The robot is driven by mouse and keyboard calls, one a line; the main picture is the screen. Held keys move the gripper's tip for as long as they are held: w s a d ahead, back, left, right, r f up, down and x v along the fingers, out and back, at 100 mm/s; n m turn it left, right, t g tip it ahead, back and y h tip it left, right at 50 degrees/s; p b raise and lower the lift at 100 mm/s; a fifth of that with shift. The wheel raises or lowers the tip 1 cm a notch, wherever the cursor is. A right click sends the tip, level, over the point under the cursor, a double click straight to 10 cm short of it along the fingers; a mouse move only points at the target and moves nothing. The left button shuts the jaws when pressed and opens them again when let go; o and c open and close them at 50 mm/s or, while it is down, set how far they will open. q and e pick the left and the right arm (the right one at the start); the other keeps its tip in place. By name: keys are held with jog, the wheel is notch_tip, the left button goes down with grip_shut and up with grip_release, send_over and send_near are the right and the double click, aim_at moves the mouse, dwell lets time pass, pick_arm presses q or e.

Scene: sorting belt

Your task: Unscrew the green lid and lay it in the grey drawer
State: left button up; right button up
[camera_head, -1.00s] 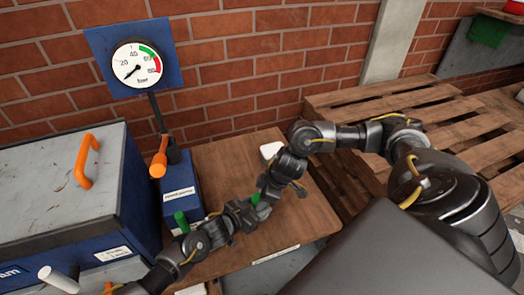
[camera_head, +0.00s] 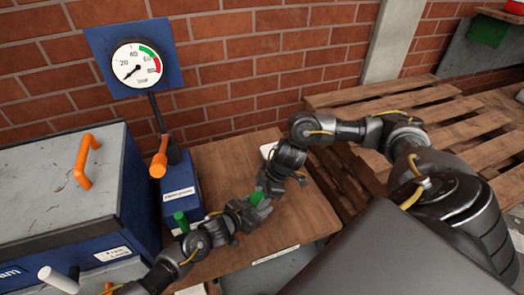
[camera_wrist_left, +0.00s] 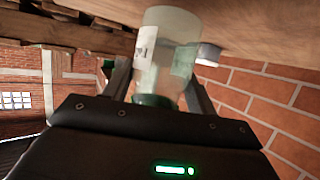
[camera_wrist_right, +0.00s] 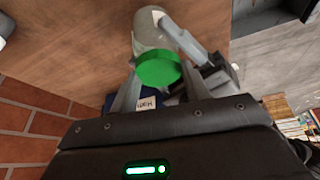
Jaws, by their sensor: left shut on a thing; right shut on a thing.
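The jar (camera_wrist_left: 165,45) is clear with a pale label, and it stands between the fingers of my left gripper (camera_wrist_left: 160,92), which is shut on it. The green lid (camera_wrist_right: 160,69) is a round disc between the fingertips of my right gripper (camera_wrist_right: 160,82), which is shut on it. In the head view the green lid (camera_head: 257,198) is a small patch where the two grippers meet. The lid overlaps the jar in the right wrist view, so I cannot tell whether they touch. I cannot clearly make out the grey drawer.
A blue box with an orange handle (camera_head: 84,160) stands at the left. A pressure gauge (camera_head: 136,65) is mounted behind a blue case (camera_head: 182,195). A small white object (camera_head: 267,149) lies on the wooden table (camera_head: 225,155). Wooden pallets (camera_head: 400,105) are at the right.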

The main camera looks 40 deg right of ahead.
pick_arm(q)
jog(key=shift+w+a+f, duration=0.1)
jog(key=shift+c, duration=0.2)
pick_arm(e)
jog(key=shift+r, duration=2.8)
jog(key=shift+c, duration=0.2)
pick_arm(q)
jog(key=o, duration=1.5)
jog(key=shift+c, duration=0.2)
jog(key=v, duration=1.2)
